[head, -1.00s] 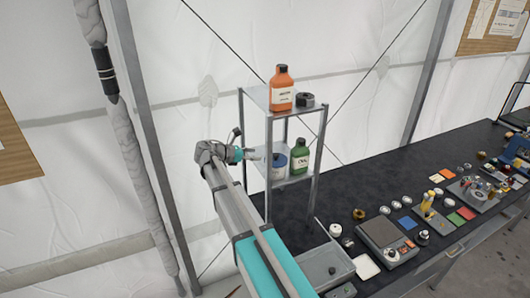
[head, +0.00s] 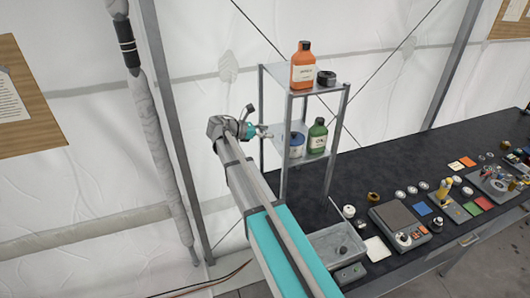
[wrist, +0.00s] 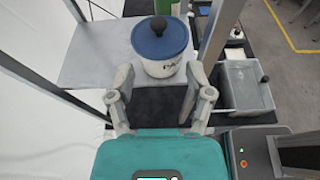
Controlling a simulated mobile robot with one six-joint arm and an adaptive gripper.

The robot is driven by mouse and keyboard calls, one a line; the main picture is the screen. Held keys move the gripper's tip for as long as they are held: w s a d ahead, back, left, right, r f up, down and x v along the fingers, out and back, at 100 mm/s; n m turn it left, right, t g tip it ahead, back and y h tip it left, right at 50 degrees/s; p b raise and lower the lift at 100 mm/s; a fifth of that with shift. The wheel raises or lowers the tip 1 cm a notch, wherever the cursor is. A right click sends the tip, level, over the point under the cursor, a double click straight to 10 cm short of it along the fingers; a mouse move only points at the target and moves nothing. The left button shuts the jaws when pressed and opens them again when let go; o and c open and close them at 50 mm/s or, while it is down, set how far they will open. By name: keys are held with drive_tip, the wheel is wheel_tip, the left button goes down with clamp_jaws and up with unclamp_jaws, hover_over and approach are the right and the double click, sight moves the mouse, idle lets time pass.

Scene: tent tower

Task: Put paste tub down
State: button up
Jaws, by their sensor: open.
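The paste tub (head: 297,145), white with a blue lid and dark knob, stands upright on the lower shelf (head: 311,157) of a small metal rack. In the wrist view the tub (wrist: 160,57) is close to the shelf's near edge. My gripper (head: 264,131) is at the rack's left side, level with the lower shelf. In the wrist view its two fingers (wrist: 160,80) are spread, one on each side of the tub's near end, with no contact visible. The tub's far side is hidden.
A green bottle (head: 318,135) stands right beside the tub. An orange bottle (head: 303,68) and a dark round part (head: 326,78) are on the top shelf. Rack posts flank the gripper. A grey bin (head: 338,243) and a scale (head: 398,222) sit on the dark bench.

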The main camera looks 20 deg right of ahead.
drive_tip(key=s+a+f+m+y, duration=0.3)
drive_tip(key=s+m, duration=0.3)
drive_tip(key=s, duration=0.2)
drive_tip(key=s+a+f+m+y, duration=0.4)
drive_tip(key=s+f+m+y, duration=0.1)
drive_tip(key=s, duration=0.4)
drive_tip(key=s+a+f+m+y, duration=0.4)
drive_tip(key=s+f+m+y, duration=0.1)
drive_tip(key=s+m+y, duration=0.1)
drive_tip(key=shift+s+m+g, duration=0.3)
drive_tip(key=shift+s+m, duration=0.3)
drive_tip(key=shift+s, duration=0.6)
drive_tip(key=shift+d, duration=0.1)
wheel_tip(320, 180, down, 18)
drive_tip(key=b, duration=1.8)
drive_tip(key=shift+r, duration=0.1)
